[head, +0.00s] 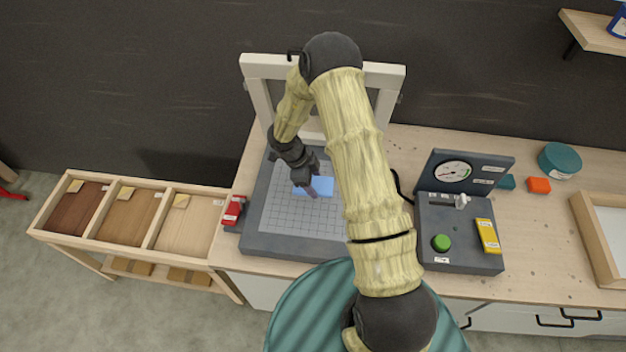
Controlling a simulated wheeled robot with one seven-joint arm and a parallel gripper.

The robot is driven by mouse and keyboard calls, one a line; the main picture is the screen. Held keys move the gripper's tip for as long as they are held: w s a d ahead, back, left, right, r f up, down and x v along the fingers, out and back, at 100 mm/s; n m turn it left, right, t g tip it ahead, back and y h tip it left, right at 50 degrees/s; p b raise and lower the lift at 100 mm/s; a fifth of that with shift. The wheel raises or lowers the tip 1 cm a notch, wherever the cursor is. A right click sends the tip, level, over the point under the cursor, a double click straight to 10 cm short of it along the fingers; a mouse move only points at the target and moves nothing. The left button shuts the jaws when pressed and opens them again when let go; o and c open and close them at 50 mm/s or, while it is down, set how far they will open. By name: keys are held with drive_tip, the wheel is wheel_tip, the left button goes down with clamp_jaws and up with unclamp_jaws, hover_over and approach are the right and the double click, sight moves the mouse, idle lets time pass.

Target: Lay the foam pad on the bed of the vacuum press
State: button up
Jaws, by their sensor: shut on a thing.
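The vacuum press stands on the bench with its pale frame lid (270,68) raised at the back. Its bed (283,220) is a grey gridded surface inside a dark rim. The blue foam pad (325,186) is over the bed, toward its back middle. My gripper (312,190) is at the pad's left part and shut on it. I cannot tell whether the pad touches the bed or is held just above it. My arm hides the right side of the bed and part of the lid.
A control box (460,255) with a gauge, green button and yellow label stands right of the press. A wooden rack (150,225) with three compartments is at left. Teal and orange items lie at right.

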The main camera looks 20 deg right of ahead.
drive_tip(key=b, duration=0.4)
hover_over(318, 203)
drive_tip(key=a, duration=0.2)
drive_tip(key=f, duration=0.4)
drive_tip(key=shift+w+d+f, duration=0.2)
drive_tip(key=shift+f, duration=0.15)
drive_tip(key=shift+f+b, duration=0.7)
drive_tip(key=shift+f, duration=1.35)
drive_tip(key=shift+f, duration=0.25)
drive_tip(key=o, duration=1)
drive_tip(key=shift+o, duration=0.2)
drive_tip(key=b+v, duration=0.3)
drive_tip(key=v, duration=1.4)
drive_tip(key=shift+r, duration=0.2)
